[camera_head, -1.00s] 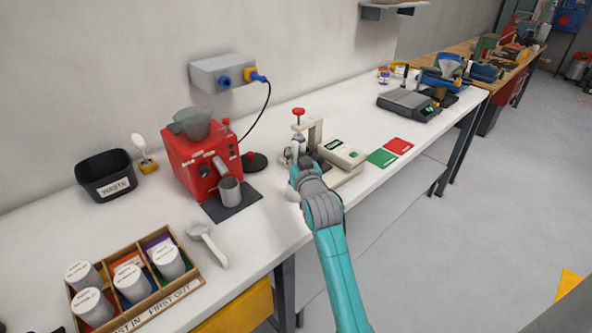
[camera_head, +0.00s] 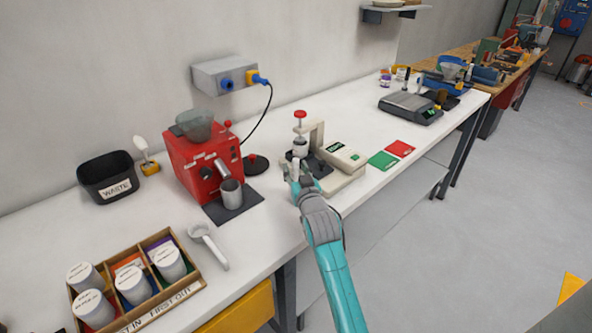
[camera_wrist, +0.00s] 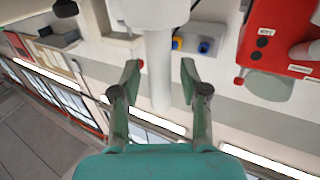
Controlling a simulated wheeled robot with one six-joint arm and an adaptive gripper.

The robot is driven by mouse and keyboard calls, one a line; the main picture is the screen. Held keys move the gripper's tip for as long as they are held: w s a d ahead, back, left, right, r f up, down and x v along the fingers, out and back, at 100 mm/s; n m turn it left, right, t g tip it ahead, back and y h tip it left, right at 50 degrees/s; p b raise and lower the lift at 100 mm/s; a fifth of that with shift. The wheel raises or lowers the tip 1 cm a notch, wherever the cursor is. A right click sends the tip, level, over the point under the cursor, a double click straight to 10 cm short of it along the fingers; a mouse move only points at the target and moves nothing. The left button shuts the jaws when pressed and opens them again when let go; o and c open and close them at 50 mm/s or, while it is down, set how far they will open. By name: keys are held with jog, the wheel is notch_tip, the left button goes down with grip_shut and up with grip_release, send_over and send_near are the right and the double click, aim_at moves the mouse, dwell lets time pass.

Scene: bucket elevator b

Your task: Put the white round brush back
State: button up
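A white round-headed tool (camera_head: 140,144), which looks like the brush, stands in a small yellow holder (camera_head: 150,168) beside the waste bin. My gripper (camera_head: 292,170) is at the front left of the beige press station, far right of that holder. In the wrist view my gripper (camera_wrist: 160,75) is open. A pale stem (camera_wrist: 158,80) below a wide white cylinder lies between its fingers, with a visible gap on each side. A whitish cup (camera_head: 300,147) is on the press (camera_head: 347,175) under the red knob. I cannot tell whether the stem belongs to it.
The red grinder (camera_head: 203,165) with a metal cup stands between holder and press. A black waste bin (camera_head: 107,177), a white scoop (camera_head: 208,243) and a wooden jar tray (camera_head: 190,290) are on the left. Green and red cards (camera_head: 399,149) and a scale (camera_head: 410,107) are right of the press.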

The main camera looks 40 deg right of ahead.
jog(key=shift+r, duration=0.1)
jog(key=shift+s+a, duration=0.1)
jog(key=shift+s, duration=0.05)
jog(key=v, duration=1.1)
jog(key=shift+s, duration=0.3)
jog(key=shift+a, duration=0.2)
jog(key=s+a+f+n+y, duration=0.3)
jog(key=s+a+f+y, duration=0.1)
jog(key=s+a+f, duration=1.05)
jog(key=s+a+r+n+y, duration=0.1)
jog(key=s+a, duration=0.2)
jog(key=s, duration=0.9)
jog(key=s+a+r+n+g+y, duration=0.1)
jog(key=s+a, duration=0.3)
jog(key=s, duration=0.8)
jog(key=shift+s+r+g+y, duration=0.3)
jog(key=shift+r+y, duration=0.15)
jog(key=shift+y, duration=0.35)
